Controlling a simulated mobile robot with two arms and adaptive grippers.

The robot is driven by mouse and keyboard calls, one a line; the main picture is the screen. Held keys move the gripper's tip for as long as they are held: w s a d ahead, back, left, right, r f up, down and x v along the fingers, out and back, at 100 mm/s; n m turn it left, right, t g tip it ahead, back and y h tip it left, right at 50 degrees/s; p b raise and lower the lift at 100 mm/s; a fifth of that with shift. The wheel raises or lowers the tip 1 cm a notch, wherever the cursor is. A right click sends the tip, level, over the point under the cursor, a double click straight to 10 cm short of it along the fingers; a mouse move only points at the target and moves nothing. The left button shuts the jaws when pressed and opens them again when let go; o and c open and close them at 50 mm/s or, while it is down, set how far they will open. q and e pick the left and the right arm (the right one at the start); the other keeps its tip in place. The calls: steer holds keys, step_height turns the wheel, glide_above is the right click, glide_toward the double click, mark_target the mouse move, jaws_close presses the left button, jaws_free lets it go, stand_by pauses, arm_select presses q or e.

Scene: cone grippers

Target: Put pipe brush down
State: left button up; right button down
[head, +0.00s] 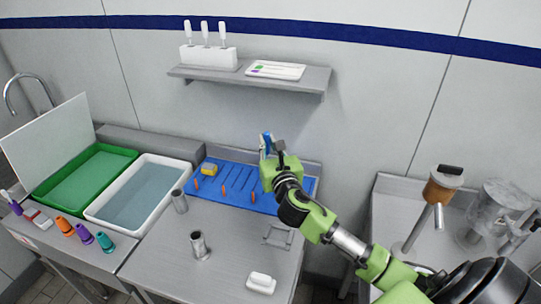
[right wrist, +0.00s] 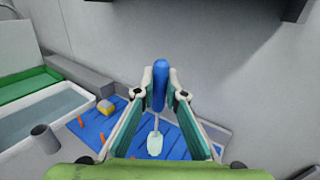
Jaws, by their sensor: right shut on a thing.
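The pipe brush (right wrist: 161,85) has a blue handle and a pale head. My right gripper (right wrist: 160,97) is shut on the blue handle, with the pale head hanging toward the blue mat in the right wrist view. In the head view the brush (head: 266,143) shows only partly at my right gripper (head: 273,153), above the far part of the blue mat (head: 232,194). The mat has dark grooves and orange pegs. I cannot tell how high the brush is above it. My left gripper is not in view.
A yellow block (head: 209,169) lies on the mat's left part. Metal cups (head: 199,246) and a white dish (head: 261,283) stand in front. A white basin of water (head: 136,193) and a green tray (head: 84,178) are left. A wall shelf (head: 250,79) hangs above.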

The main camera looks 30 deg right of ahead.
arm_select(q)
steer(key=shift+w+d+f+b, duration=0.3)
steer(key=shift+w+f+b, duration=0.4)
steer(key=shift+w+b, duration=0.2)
arm_select(e)
steer(key=w+d+f, duration=0.5)
steer(key=f, duration=0.5)
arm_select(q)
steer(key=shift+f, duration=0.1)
arm_select(e)
steer(key=shift+d+f, duration=0.15)
steer(key=c, duration=2.5)
jaws_free()
steer(key=shift+f, duration=0.1)
steer(key=o, duration=0.4)
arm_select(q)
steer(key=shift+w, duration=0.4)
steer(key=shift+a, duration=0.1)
